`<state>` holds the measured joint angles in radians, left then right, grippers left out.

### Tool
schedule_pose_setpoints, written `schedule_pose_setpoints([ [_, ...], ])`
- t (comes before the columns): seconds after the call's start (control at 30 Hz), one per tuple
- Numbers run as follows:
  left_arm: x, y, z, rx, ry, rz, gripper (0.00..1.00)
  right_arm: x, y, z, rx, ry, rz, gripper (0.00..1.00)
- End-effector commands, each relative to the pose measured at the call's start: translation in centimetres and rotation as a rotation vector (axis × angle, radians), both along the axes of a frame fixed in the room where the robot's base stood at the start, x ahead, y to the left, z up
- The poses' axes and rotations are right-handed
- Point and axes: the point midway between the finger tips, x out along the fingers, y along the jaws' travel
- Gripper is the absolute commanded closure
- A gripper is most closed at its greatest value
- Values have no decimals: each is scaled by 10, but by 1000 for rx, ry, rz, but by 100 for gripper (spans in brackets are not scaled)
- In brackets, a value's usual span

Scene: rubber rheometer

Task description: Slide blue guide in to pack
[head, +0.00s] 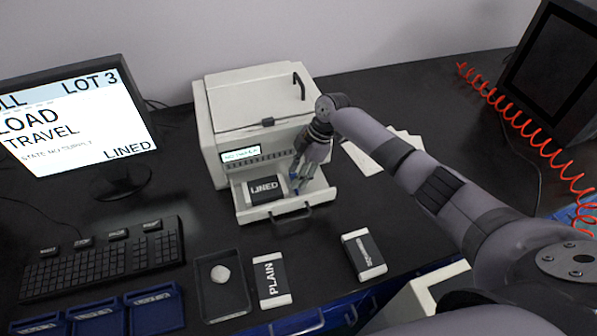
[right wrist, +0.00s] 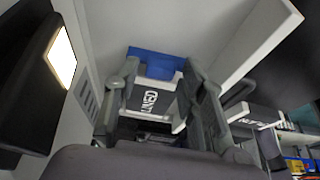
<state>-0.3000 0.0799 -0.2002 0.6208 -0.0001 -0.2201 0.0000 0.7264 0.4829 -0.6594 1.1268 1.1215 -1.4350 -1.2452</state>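The pack marked LINED (head: 264,190) lies in the left part of the pulled-out drawer (head: 285,213) of the white rheometer. The blue guide (head: 294,184) is in the drawer to the right of the pack, partly hidden by my right gripper (head: 304,178). In the right wrist view, the blue guide (right wrist: 158,62) lies beyond the fingertips, its raised block between them. The LINED pack (right wrist: 152,100) shows between the spread fingers of my right gripper (right wrist: 161,72). These fingers look open, with gaps beside the block. My left gripper is not in view.
The rheometer (head: 260,95) stands behind the drawer. On the black table in front are a PLAIN pack (head: 271,279), another pack (head: 363,254) and a dark tray (head: 222,305) with a pale lump. A monitor and keyboard (head: 100,260) stand left; a red coiled cable hangs right.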

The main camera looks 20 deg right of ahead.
Motion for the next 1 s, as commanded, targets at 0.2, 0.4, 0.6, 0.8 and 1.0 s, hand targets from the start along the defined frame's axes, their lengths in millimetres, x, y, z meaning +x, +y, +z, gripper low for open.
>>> schedule_pose_setpoints([
  [0.2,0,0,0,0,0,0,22,0,-1,0,-1,1,-1,55],
  [0.4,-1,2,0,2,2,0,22,0,-2,2,-2,0,-1,55],
  [0.6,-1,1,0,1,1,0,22,0,-13,29,-2,-3,-1,55],
  [0.8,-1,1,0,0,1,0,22,-1,-30,70,-2,-3,-1,55],
  [1.0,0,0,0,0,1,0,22,-2,-42,99,-2,-1,0,55],
])
